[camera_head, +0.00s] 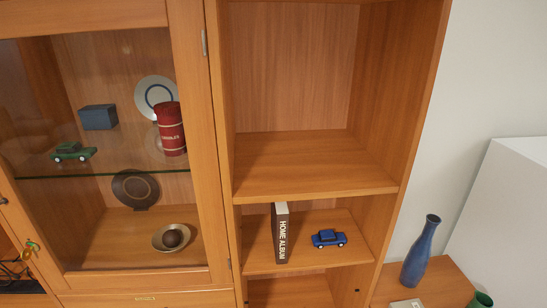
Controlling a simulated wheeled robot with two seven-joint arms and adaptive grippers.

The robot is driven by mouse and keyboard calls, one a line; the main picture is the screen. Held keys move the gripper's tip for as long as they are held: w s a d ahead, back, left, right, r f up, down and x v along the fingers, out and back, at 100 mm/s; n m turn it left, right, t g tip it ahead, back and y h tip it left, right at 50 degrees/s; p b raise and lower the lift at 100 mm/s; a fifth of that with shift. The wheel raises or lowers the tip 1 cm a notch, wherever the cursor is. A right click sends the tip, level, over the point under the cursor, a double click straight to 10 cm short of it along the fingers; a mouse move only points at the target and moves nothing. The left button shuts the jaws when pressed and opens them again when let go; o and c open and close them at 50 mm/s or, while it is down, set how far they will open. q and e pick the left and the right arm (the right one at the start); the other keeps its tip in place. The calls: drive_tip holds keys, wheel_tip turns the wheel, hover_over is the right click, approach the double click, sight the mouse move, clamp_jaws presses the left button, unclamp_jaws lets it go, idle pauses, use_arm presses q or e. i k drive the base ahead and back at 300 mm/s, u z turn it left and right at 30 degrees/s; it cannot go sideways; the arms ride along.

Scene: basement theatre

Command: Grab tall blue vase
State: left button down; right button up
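The tall blue vase (421,252) stands upright at the lower right in the head view. It has a narrow neck, a small dark mouth and a wider body. It rests on a low wooden surface (446,281) just right of the tall wooden cabinet. Nothing covers the vase. Neither my left nor my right gripper shows in this view.
The wooden cabinet (315,183) stands close left of the vase. A white panel (507,215) is to its right. A green object (481,300) and a small pale item (406,303) are near the vase. Open shelves hold an album (280,234) and a blue toy car (328,239).

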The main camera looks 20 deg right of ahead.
sight(415, 266)
drive_tip(key=z, duration=2.05)
